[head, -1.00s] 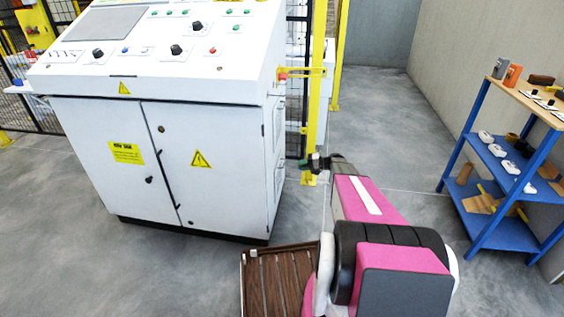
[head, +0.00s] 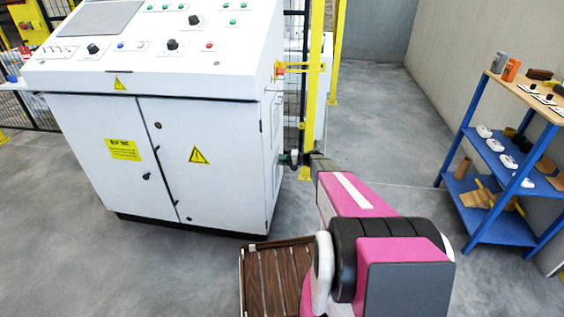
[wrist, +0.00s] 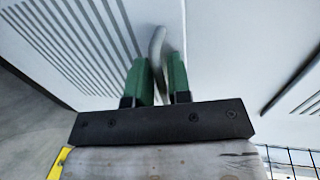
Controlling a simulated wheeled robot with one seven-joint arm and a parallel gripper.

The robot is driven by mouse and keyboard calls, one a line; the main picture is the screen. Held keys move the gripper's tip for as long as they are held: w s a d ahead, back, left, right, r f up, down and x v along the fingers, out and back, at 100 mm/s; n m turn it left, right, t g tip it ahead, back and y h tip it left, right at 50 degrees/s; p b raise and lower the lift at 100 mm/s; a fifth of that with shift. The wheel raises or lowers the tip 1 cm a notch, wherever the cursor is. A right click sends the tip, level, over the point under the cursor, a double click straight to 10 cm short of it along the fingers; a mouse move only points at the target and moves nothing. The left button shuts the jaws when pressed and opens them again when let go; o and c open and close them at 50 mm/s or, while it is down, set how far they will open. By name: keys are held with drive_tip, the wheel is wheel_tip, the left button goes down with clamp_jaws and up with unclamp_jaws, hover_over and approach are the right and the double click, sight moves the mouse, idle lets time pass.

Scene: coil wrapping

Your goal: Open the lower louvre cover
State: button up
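The white cabinet's right side carries the louvre covers, seen very obliquely in the head view. The lower louvre cover (head: 278,178) looks flat against the side there. My gripper (head: 291,158) is at that side, near the lower cover's upper part. In the wrist view, my gripper (wrist: 160,75) has green fingers on either side of a curved pale handle (wrist: 158,48). The gap between the fingers is narrow, and I cannot tell whether they press on the handle. A louvred panel (wrist: 70,45) fills the left, and another slatted panel (wrist: 306,100) shows at the right edge.
A yellow post (head: 313,100) and black mesh fence stand just behind my gripper. A brown slatted pallet (head: 262,265) lies below my arm. A blue shelf (head: 480,200) with small items stands at the right. Grey floor between is clear.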

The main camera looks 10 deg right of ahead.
drive_tip(key=shift+a, duration=0.1)
clamp_jaws()
